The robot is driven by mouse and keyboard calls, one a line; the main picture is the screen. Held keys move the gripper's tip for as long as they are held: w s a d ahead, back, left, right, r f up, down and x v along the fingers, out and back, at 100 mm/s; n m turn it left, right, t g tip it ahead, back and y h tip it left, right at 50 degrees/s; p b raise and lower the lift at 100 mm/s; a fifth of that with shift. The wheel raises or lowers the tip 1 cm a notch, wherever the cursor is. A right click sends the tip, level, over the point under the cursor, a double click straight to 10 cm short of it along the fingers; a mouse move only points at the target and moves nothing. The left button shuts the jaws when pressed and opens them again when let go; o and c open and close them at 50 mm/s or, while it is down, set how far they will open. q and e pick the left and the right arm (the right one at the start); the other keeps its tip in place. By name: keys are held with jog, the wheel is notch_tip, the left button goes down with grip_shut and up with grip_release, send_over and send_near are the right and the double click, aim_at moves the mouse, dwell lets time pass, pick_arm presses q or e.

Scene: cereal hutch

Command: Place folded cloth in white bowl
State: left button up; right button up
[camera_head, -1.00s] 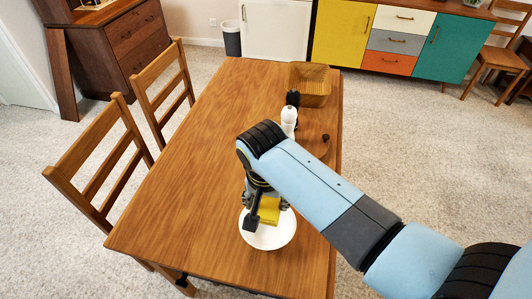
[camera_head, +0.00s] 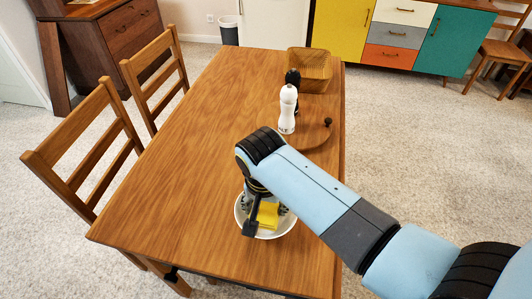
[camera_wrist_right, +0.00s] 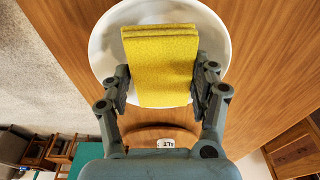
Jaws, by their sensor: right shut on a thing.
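The folded cloth (camera_head: 267,215) is yellow and layered. My right gripper (camera_wrist_right: 165,78) is shut on it, with one finger at each side edge. The white bowl (camera_head: 289,222) stands on the wooden table near its front. In the right wrist view the cloth (camera_wrist_right: 160,60) covers the middle of the bowl (camera_wrist_right: 105,50), whose rim shows around it. In the head view the cloth and fingertips are within the bowl's outline. Whether the cloth touches the bowl's bottom cannot be told. My left gripper is not in view.
A white salt mill (camera_head: 287,110), a dark mill (camera_head: 293,78), a round wooden board (camera_head: 316,133) and a woven basket (camera_head: 318,70) stand behind the bowl. The table's left side (camera_head: 180,170) is clear. Two chairs (camera_head: 75,160) line its left edge.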

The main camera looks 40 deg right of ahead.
aim_at(266, 207)
jog(key=o, duration=1.3)
notch_tip(266, 207, up, 7)
jog(key=p, duration=0.8)
jog(key=shift+r+p, duration=0.1)
jog(key=shift+p, duration=0.2)
